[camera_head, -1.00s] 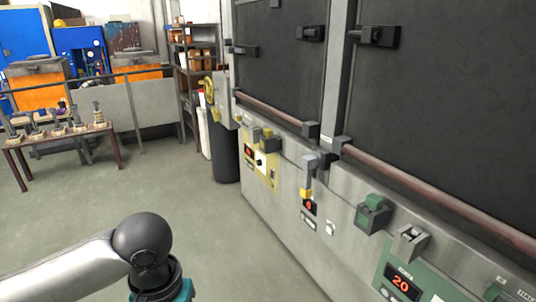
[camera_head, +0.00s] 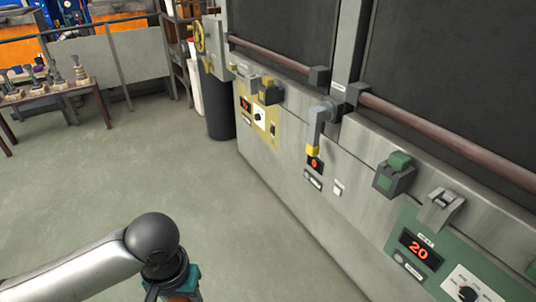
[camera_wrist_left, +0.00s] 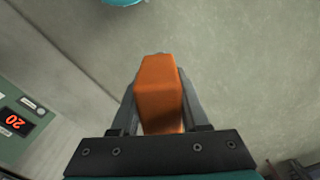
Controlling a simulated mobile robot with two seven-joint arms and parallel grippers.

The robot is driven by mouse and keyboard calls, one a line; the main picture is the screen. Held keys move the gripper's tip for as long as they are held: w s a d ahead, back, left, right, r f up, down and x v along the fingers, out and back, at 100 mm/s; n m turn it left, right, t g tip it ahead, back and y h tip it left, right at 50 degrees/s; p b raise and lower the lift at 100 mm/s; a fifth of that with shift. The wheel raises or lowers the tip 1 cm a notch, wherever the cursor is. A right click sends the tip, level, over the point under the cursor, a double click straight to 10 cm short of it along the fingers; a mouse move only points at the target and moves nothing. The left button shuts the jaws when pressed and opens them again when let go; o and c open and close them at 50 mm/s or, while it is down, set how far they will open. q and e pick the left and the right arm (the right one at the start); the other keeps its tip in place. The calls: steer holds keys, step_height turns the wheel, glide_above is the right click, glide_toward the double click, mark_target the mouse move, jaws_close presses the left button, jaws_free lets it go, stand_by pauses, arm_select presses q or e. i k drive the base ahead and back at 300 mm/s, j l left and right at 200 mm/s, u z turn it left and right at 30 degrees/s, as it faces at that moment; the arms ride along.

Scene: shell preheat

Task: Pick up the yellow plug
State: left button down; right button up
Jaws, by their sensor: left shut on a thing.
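A yellow plug (camera_head: 266,82) sits in a dark holder on the yellow panel of the grey cabinet front, left of centre in the head view. My left gripper (camera_wrist_left: 160,78) is shut on an orange block (camera_wrist_left: 159,92) in the wrist view, with a finger along each side of it. In the head view my left arm is at the bottom left, well apart from the yellow plug, and its fingertips are cut off by the lower edge. My right gripper is out of view.
A green plug (camera_head: 399,161) sits in a similar holder farther right, near a green panel (camera_head: 415,232) reading 20. A yellow-tipped lever (camera_head: 315,135) hangs between them. A table (camera_head: 50,94) stands at the far left. The floor (camera_head: 210,190) before the cabinet is clear.

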mark_target(268, 82)
steer(key=i+j, duration=0.15)
steer(key=i, duration=0.3)
steer(key=i+j+z, duration=0.1)
steer(key=i, duration=0.3)
steer(key=i+j, duration=0.25)
steer(key=i, duration=0.2)
